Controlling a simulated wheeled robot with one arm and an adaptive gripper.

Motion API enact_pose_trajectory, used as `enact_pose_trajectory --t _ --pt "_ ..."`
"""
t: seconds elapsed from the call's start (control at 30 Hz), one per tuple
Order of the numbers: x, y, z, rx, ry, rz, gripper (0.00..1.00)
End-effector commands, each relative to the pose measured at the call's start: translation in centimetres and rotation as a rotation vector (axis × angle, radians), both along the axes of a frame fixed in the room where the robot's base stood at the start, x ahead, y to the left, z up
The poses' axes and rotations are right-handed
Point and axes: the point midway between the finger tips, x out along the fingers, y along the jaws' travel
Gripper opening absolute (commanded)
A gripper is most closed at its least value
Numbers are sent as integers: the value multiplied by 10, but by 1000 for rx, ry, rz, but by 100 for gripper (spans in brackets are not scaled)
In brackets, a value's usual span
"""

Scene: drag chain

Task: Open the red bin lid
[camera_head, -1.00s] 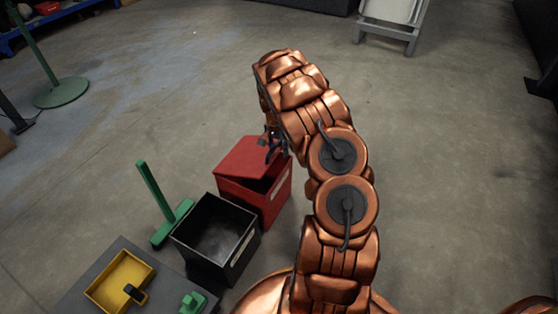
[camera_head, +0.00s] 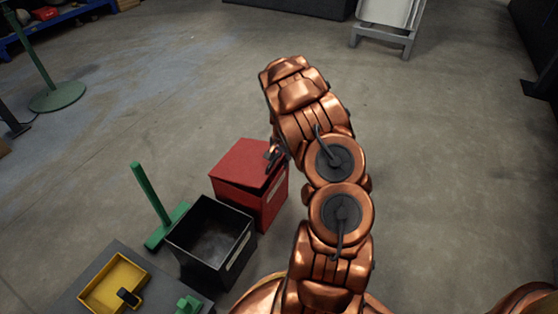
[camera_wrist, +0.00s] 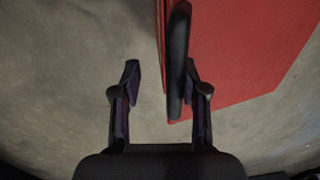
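The red bin (camera_head: 262,208) stands on the floor left of my arm in the head view. Its red lid (camera_head: 240,160) lies over the top, with a dark band under its front right edge; I cannot tell how far it is raised. My gripper (camera_head: 273,156) is at the lid's right side, partly hidden by my arm. In the wrist view my gripper (camera_wrist: 162,82) is open. A black bar-like handle (camera_wrist: 179,60) lies between the fingers, close to the right one, along the edge of the red lid (camera_wrist: 240,50).
An open black bin (camera_head: 205,265) stands directly beside the red bin. Left of it is a green stand (camera_head: 152,195). A grey surface holds a yellow tray (camera_head: 108,280) at the lower left.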

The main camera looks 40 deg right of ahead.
Motion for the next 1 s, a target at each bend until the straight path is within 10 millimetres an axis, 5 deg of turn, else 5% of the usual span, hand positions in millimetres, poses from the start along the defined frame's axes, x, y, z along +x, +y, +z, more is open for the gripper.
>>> enact_pose_trajectory --t 1.0 --pt "2 1 55 0 1 0 41"
